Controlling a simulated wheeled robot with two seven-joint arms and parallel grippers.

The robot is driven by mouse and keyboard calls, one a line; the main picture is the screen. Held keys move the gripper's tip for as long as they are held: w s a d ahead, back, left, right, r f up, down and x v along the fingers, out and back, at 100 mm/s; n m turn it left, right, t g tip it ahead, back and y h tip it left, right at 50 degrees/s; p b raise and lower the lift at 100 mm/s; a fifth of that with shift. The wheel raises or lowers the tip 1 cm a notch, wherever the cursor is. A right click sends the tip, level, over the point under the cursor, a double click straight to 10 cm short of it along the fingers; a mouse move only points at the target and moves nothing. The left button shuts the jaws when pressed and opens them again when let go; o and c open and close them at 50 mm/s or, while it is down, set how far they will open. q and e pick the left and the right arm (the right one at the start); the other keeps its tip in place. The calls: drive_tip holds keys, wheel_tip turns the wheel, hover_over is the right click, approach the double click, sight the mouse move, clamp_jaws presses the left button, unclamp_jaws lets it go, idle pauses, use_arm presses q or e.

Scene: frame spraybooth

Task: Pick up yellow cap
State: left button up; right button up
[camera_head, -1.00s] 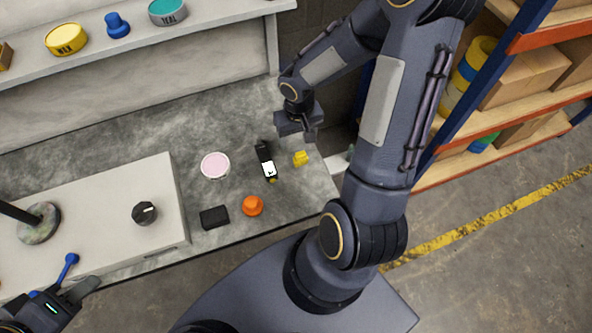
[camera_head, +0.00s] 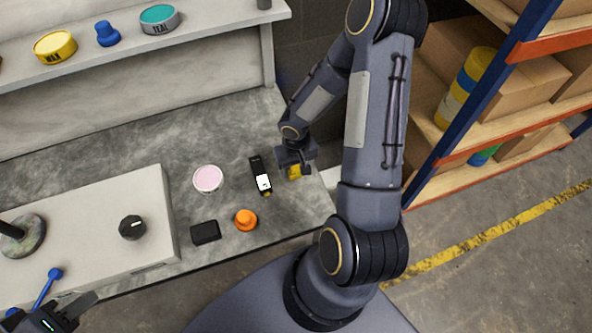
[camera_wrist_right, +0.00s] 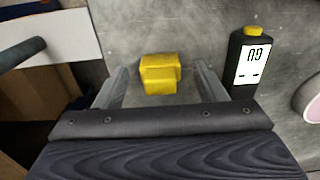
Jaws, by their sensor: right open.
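The yellow cap (camera_head: 294,172) lies on the grey worktop near its right end. In the right wrist view the yellow cap (camera_wrist_right: 160,74) is a blocky yellow piece between and just beyond my two fingertips. My right gripper (camera_head: 296,160) is open right above the cap and partly hides it in the head view; its fingers show in the right wrist view (camera_wrist_right: 160,82). I cannot tell whether they touch the cap. My left gripper (camera_head: 68,312) is at the bottom left corner, close to a blue tool with a round end (camera_head: 55,275); its jaws are partly cut off.
A black bottle with a white label (camera_head: 261,178) lies just left of the cap. An orange knob-like piece (camera_head: 246,219), a black block (camera_head: 205,232) and a pink-topped tub (camera_head: 208,179) are further left. Shelving with boxes (camera_head: 490,80) stands to the right.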

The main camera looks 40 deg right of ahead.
drive_tip(key=c, duration=1.1)
drive_tip(key=shift+o, duration=0.2)
drive_tip(key=shift+r, duration=0.1)
drive_tip(key=shift+r, duration=0.25)
wheel_tip(320, 180, up, 2)
drive_tip(key=shift+r+p, duration=0.1)
drive_tip(key=shift+p, duration=0.25)
drive_tip(key=s+a+r, duration=0.5)
drive_tip(key=a+r, duration=0.5)
drive_tip(key=a, duration=0.3)
drive_tip(key=shift+b, duration=0.3)
